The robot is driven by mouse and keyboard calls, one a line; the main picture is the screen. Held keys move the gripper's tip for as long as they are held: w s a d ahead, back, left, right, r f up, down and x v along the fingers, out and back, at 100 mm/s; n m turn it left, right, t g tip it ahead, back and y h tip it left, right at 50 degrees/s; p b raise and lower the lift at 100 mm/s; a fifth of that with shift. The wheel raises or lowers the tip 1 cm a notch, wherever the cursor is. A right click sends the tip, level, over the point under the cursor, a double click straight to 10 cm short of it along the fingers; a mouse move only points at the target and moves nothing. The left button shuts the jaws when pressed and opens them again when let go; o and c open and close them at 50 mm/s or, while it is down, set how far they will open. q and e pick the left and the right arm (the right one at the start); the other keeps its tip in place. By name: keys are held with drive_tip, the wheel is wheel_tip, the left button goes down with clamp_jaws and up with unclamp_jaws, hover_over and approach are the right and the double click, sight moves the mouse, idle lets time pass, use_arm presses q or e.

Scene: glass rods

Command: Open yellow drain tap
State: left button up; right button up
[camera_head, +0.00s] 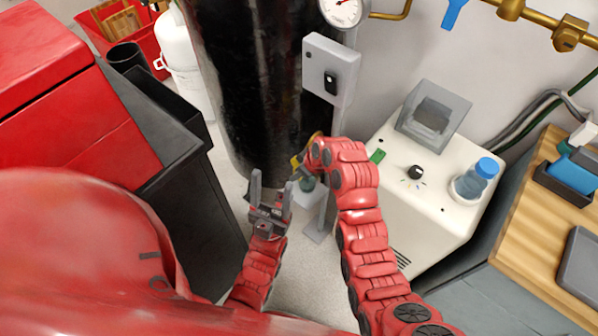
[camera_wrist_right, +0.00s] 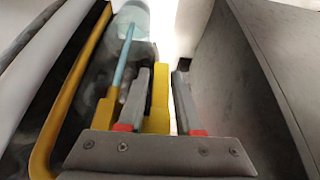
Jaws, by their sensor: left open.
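The yellow drain tap (camera_head: 295,162) shows as a small yellow piece low beside the black cylinder, partly hidden by my right arm. In the right wrist view a flat yellow bar (camera_wrist_right: 160,96), seemingly its handle, stands between the fingers of my right gripper (camera_wrist_right: 161,98). The left finger overlaps its edge, and a bright gap shows between the bar and the right finger. In the head view the right gripper is hidden behind its own wrist. My left gripper (camera_head: 271,190) is open and empty, fingers upward, in front of the black cylinder and left of the tap.
The tall black cylinder (camera_head: 255,90) stands behind. A grey switch box (camera_head: 331,70) hangs right of it, above a white machine (camera_head: 425,190) with a blue-capped bottle (camera_head: 474,180). A black cabinet (camera_head: 190,195) is left. A yellow pipe (camera_wrist_right: 62,100) runs along the left of the wrist view.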

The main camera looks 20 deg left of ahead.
drive_tip(key=p+v, duration=0.9)
drive_tip(key=v, duration=0.8)
drive_tip(key=shift+d, duration=0.15)
drive_tip(key=shift+r, duration=0.15)
